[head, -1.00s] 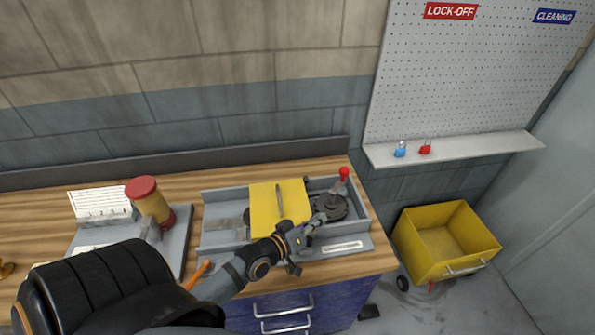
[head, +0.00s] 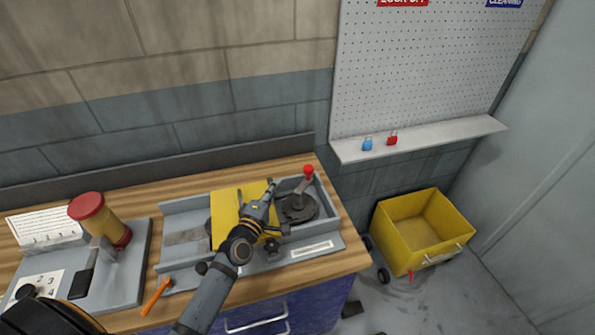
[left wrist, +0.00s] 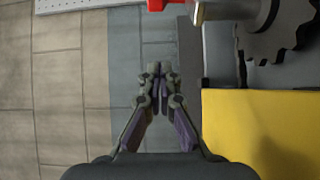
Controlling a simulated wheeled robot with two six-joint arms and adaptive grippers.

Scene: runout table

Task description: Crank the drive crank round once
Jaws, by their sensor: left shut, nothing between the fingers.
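The drive crank has a red knob (head: 308,170) on a short arm above a dark round disc (head: 299,208), at the right end of the grey runout unit. The knob is at the disc's far side. In the left wrist view, part of the red knob (left wrist: 155,4), the metal crank arm (left wrist: 228,9) and the toothed disc (left wrist: 270,35) show at the top. My left gripper (head: 271,187) is shut and empty, left of the crank and apart from it, by the yellow cover (head: 226,204). Its closed fingers (left wrist: 158,74) show in the left wrist view. My right gripper is not in view.
A red-and-yellow cylinder (head: 100,220) stands on a grey plate at the left. An orange-handled tool (head: 156,297) lies near the bench front. A yellow cart (head: 423,232) stands on the floor at the right. Blue and red padlocks (head: 367,144) sit on the wall shelf.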

